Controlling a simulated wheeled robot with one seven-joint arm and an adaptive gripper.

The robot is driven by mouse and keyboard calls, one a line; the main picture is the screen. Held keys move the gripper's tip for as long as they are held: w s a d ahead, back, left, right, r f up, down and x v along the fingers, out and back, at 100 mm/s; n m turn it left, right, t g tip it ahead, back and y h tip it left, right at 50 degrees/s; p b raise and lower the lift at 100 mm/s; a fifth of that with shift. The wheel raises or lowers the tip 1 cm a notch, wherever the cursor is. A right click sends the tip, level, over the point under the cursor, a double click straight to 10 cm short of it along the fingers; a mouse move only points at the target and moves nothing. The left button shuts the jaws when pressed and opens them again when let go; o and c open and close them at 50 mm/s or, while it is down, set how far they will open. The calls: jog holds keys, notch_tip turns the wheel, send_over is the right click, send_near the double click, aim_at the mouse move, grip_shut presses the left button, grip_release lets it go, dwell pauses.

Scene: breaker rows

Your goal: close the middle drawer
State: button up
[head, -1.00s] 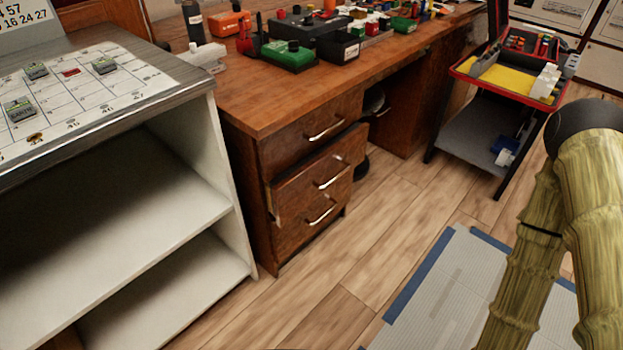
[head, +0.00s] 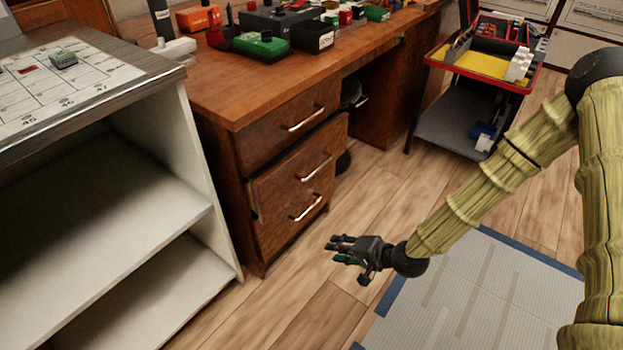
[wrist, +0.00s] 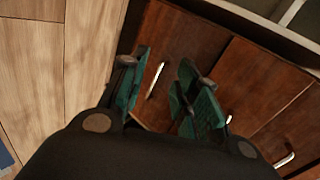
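The middle drawer (head: 285,178) of the wooden desk stands out a little past the drawers around it, with its metal handle (head: 316,169) facing the room. My gripper (head: 333,250) is in front of the desk, low over the floor, to the right of the drawers and apart from them. In the wrist view my gripper (wrist: 163,60) is open and empty. The bottom drawer's handle (wrist: 156,80) shows between its fingers, at a distance. The middle drawer (wrist: 258,85) is to the right there, its handle partly hidden by the right finger.
The top drawer (head: 270,135) and bottom drawer (head: 280,228) look shut. A white shelf unit (head: 120,200) stands close on the left of the desk. A cart with a red-edged tray (head: 470,73) stands at the back right. A grey mat (head: 470,290) lies on the otherwise clear floor.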

aim_at(312, 174)
jog(key=w+r+m+t+y+b, duration=0.1)
jog(key=w+r+t+y+b, duration=0.2)
jog(key=w+r, duration=1)
jog(key=shift+y, duration=0.3)
jog(key=shift+b+x, duration=0.95)
jog(key=shift+x, duration=4.2)
jog(key=shift+s+a, duration=0.1)
jog(key=shift+f, duration=0.1)
grip_shut()
